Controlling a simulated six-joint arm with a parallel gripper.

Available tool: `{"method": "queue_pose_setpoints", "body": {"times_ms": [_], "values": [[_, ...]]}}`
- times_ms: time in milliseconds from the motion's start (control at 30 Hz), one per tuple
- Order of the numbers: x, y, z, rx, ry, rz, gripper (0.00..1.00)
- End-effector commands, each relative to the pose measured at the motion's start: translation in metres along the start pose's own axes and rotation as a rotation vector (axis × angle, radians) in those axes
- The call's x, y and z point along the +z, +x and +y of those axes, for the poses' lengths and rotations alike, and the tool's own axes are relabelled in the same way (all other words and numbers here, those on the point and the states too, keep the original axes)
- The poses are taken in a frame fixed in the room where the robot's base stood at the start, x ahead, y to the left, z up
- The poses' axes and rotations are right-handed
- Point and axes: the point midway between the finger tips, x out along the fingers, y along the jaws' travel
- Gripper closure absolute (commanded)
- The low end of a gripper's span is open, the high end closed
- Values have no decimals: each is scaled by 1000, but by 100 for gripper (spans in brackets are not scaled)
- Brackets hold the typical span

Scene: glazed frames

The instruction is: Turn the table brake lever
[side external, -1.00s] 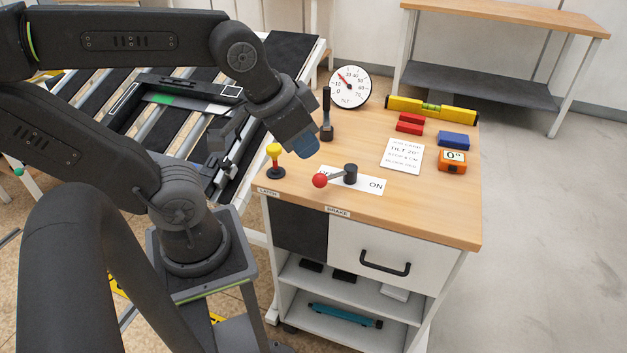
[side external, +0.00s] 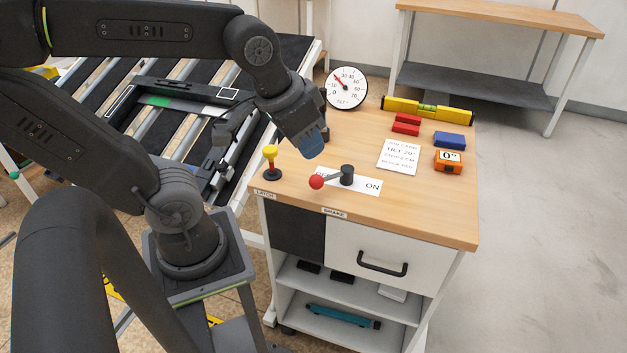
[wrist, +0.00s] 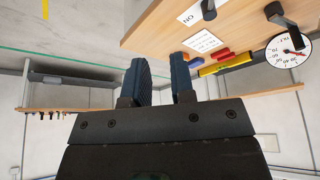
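The brake lever has a black hub (side external: 347,174) and an arm ending in a red ball (side external: 316,182). Its arm points left, over the left part of a white plate (side external: 365,186); ON shows at the plate's right end and the left lettering is mostly covered. In the wrist view the hub (wrist: 208,9) shows at the top edge; the ball is out of view. My gripper (side external: 314,150) is above the cabinet top, behind and above the red ball, not touching it. In the wrist view its two fingers (wrist: 158,80) are apart with nothing between them.
A yellow-topped latch knob (side external: 270,158) stands left of the lever. A dial gauge (side external: 346,88) stands behind; a black handle (wrist: 283,18) is near it.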

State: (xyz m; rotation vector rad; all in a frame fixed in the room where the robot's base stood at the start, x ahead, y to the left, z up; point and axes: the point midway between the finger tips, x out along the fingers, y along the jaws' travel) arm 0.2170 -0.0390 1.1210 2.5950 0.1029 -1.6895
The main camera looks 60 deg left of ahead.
Motion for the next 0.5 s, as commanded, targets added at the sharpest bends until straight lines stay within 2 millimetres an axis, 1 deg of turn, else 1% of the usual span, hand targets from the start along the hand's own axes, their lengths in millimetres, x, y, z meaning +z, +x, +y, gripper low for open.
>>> {"method": "queue_pose_setpoints", "body": {"times_ms": [33,200,300,400,500], "values": [[-8,6,-6,-22,-42,-49,72],[-36,33,-32,-122,-222,-228,56],[-48,51,-48,-184,-319,-319,46],[-56,66,-62,-236,-395,-388,38],[-61,77,-71,-273,-445,-433,38]]}}
